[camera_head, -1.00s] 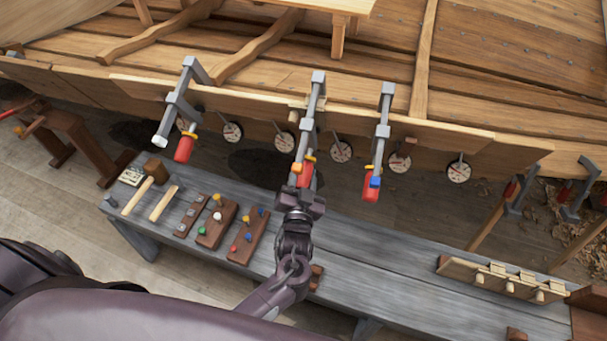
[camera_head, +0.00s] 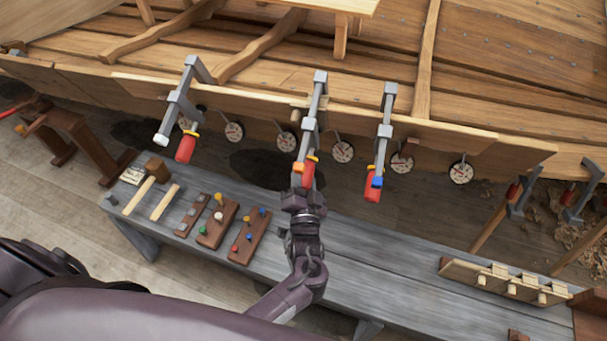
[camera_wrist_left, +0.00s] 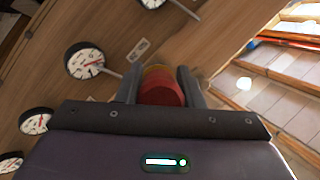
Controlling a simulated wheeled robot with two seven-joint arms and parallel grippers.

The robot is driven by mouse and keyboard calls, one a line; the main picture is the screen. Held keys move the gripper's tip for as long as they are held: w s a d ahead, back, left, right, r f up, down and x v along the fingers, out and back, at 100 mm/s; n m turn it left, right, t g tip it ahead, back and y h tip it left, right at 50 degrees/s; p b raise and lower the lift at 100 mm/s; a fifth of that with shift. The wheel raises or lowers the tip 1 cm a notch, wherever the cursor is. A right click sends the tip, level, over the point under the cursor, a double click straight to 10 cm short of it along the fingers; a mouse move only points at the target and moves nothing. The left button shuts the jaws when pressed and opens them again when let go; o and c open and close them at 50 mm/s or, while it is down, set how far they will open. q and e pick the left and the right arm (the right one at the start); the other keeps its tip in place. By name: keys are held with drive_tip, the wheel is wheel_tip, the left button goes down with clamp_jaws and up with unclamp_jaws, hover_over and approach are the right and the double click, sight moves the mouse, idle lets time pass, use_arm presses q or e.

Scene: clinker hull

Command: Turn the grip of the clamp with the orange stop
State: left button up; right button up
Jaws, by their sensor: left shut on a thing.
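The clamp with the orange stop (camera_head: 298,167) is the middle of three grey clamps along the hull's plank edge. Its red grip (camera_head: 308,174) hangs below the bar, with a yellow collar at its top. My left gripper (camera_head: 303,190) is shut on this grip from below. In the left wrist view the red grip (camera_wrist_left: 161,92) sits between the two grey fingers, with its yellow collar behind. The grip's lower end is hidden by the gripper in the head view. My right gripper is out of view.
A clamp with a white stop (camera_head: 160,139) is to the left and one with a blue stop (camera_head: 377,182) close to the right. Round dials (camera_head: 343,152) line the plank. Below is a grey bench (camera_head: 390,260) with a mallet (camera_head: 152,170) and peg boards (camera_head: 250,235).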

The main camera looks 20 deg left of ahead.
use_arm(q)
drive_tip(key=o, duration=1)
drive_tip(key=shift+s+d+f, duration=0.15)
drive_tip(key=shift+s+d, duration=0.05)
drive_tip(key=shift+s, duration=0.2)
drive_tip(key=b+v, duration=0.1)
drive_tip(key=v, duration=0.6)
drive_tip(key=shift+b, duration=0.3)
